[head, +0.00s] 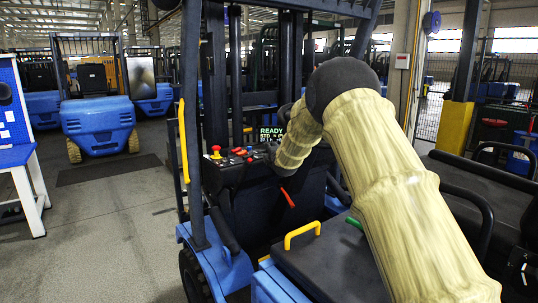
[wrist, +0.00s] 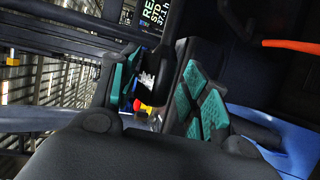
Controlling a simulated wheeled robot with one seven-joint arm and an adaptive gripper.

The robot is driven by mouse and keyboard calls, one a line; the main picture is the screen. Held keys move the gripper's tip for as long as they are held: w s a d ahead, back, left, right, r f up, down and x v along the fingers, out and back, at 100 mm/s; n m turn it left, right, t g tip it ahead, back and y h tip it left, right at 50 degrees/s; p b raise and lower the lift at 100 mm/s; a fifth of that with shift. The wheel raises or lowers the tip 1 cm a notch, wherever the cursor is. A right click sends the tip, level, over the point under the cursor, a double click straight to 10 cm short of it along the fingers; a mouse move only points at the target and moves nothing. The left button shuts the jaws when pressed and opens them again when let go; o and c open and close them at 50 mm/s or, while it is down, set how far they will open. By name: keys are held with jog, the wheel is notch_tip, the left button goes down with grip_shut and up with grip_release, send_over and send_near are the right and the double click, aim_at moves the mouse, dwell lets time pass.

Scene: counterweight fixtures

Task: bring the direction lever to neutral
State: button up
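My gripper (wrist: 160,76) shows in the wrist view with its two teal-padded fingers apart. A black rounded part with white markings (wrist: 149,82) lies between or just beyond the fingers, close to the left one. It may be the direction lever's knob, but I cannot tell, nor whether a finger touches it. In the head view my padded forearm reaches to the forklift's dash console (head: 228,172) and hides the gripper and whatever is beside it. The lever's position cannot be read.
A display reading READY (head: 270,132) stands behind the console. A red-and-yellow button (head: 215,152) and red knobs (head: 239,151) sit on top. An orange-red handle (head: 287,197) is below, also in the wrist view (wrist: 292,46). The seat side has a yellow grab handle (head: 302,234).

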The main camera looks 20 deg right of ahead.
jog(key=shift+r, duration=0.15)
jog(key=v, duration=1.2)
jog(key=shift+f, duration=0.25)
